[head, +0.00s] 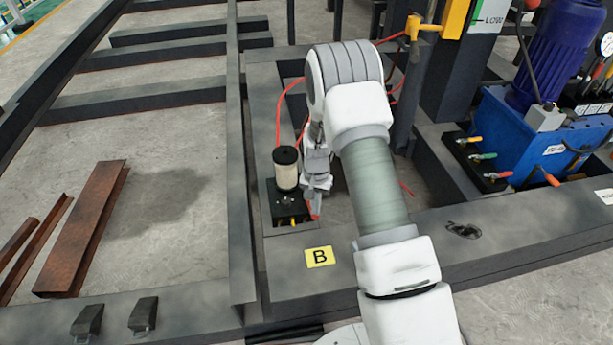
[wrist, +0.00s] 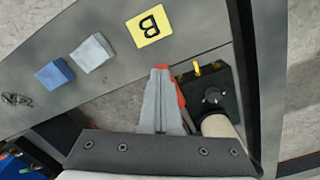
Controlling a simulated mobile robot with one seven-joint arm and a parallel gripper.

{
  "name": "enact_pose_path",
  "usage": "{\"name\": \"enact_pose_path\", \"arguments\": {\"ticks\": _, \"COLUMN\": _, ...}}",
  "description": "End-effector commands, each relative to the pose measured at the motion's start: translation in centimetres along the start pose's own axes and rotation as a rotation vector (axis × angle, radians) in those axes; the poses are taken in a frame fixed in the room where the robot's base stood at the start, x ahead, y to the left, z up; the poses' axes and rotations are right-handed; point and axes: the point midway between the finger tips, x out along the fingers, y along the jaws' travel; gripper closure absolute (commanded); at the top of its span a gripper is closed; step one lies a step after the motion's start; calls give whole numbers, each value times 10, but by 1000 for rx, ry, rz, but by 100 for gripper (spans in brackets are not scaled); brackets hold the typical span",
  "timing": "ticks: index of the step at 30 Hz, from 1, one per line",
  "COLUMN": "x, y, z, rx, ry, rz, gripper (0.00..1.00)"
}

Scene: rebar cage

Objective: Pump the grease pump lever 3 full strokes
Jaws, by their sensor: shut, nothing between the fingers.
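The grease pump is a black block with a cream cylinder (head: 286,172) and a dark cap, standing on the grey frame. In the wrist view its black block (wrist: 222,88) has a round knob and a yellow fitting (wrist: 196,68). A red part, apparently the pump lever (wrist: 179,86), shows beside my fingers; most of it is hidden behind them. It also shows as a red sliver in the head view (head: 315,214). My gripper (wrist: 160,72) is shut and empty, pointing down close beside the pump (head: 314,198). I cannot tell whether it touches the lever.
A yellow B plate (head: 319,256) lies on the frame in front of the pump. A blue block (wrist: 54,73) and a pale block (wrist: 92,53) sit beyond it. Red hose (head: 281,105) loops behind the pump. A blue hydraulic unit (head: 530,140) stands right. Rusty steel (head: 88,225) lies left.

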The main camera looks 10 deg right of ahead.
Motion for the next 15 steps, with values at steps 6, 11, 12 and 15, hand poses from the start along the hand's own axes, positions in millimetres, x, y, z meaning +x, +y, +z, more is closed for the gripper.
{"name": "enact_pose_path", "arguments": {"ticks": 6, "x": -27, "y": -7, "z": -13, "rx": 0, "ry": 5, "rz": -2, "gripper": 100}}
{"name": "enact_pose_path", "arguments": {"ticks": 11, "x": -44, "y": -12, "z": -21, "rx": 0, "ry": 4, "rz": -1, "gripper": 100}}
{"name": "enact_pose_path", "arguments": {"ticks": 12, "x": -48, "y": -13, "z": -23, "rx": 0, "ry": 4, "rz": -1, "gripper": 100}}
{"name": "enact_pose_path", "arguments": {"ticks": 15, "x": -58, "y": -16, "z": -28, "rx": 0, "ry": 4, "rz": -1, "gripper": 100}}
